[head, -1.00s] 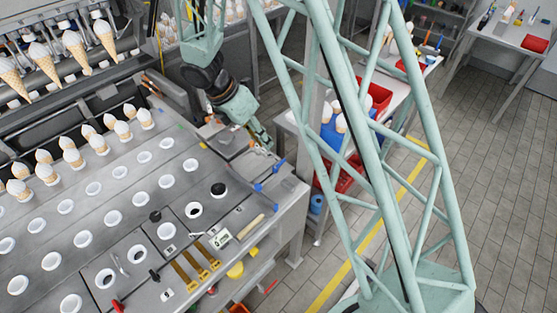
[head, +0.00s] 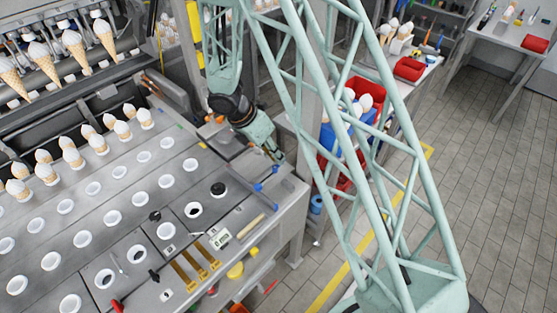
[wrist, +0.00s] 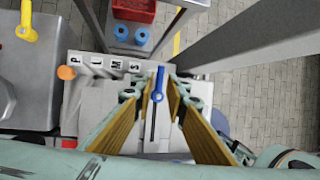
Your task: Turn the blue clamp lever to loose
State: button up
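The blue clamp lever (wrist: 159,85) lies between my fingers in the wrist view, its long bar pointing up the picture from a round pivot. My gripper (wrist: 161,77) is open, with one tan-padded finger on each side of the lever and a gap visible on both sides. In the head view my gripper (head: 277,157) is low over the right end of the bench, beside a small blue part (head: 274,169). I cannot tell there how the lever is turned. A plate with letter labels (wrist: 110,66) is just left of the lever.
An orange knob (wrist: 66,72) is left of the fingers. A grey post (wrist: 240,35) slants past on the right. Two blue rolls (wrist: 120,33) and a red bin (wrist: 134,10) are beyond. A second blue knob (head: 258,187) sits nearer on the bench.

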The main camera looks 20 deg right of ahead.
jog(key=shift+x, duration=1.2)
jog(key=shift+c, duration=0.5)
grip_shut()
